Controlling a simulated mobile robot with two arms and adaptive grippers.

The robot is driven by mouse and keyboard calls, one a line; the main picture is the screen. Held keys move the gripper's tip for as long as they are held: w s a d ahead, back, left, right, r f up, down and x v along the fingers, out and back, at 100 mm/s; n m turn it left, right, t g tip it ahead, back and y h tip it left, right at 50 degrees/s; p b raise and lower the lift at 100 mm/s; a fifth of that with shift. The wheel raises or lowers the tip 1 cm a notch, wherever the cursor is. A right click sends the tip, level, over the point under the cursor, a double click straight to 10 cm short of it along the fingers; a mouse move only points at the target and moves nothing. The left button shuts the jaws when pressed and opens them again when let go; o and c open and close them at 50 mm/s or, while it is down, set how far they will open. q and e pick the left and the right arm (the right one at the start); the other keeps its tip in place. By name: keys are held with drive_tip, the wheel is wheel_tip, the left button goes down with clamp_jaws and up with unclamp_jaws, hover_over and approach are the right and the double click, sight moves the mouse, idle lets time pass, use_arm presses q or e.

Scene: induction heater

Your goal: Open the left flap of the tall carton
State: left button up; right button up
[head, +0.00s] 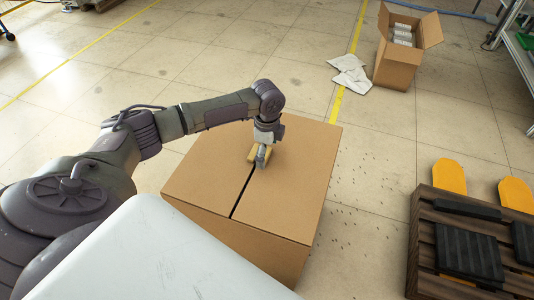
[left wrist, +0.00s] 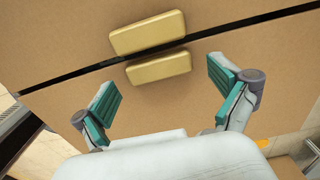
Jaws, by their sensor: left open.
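The tall carton (head: 275,253) stands in front of me with its top closed. A dark slit separates its left flap (head: 207,160) from its right flap (head: 292,190). Two yellow blocks sit on the flaps, one on each side of the slit; the left wrist view shows an upper block (left wrist: 148,32) and a lower block (left wrist: 159,68). My left gripper (head: 261,158) is above the carton top, over the blocks, and partly hides them in the head view. In the left wrist view the gripper (left wrist: 163,76) is open, its teal-padded fingers wide apart with nothing between them. My right gripper is not in view.
A smaller open carton (head: 398,68) with white items stands at the back right, beside a white cloth (head: 349,73). A dark pallet (head: 425,235) with yellow pieces is at the right. A white surface (head: 150,255) fills the bottom. Floor around the carton is mostly clear.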

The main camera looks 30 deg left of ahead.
use_arm(q)
drive_tip(key=shift+f, duration=0.15)
drive_tip(key=shift+c, duration=0.3)
drive_tip(key=c, duration=1.6)
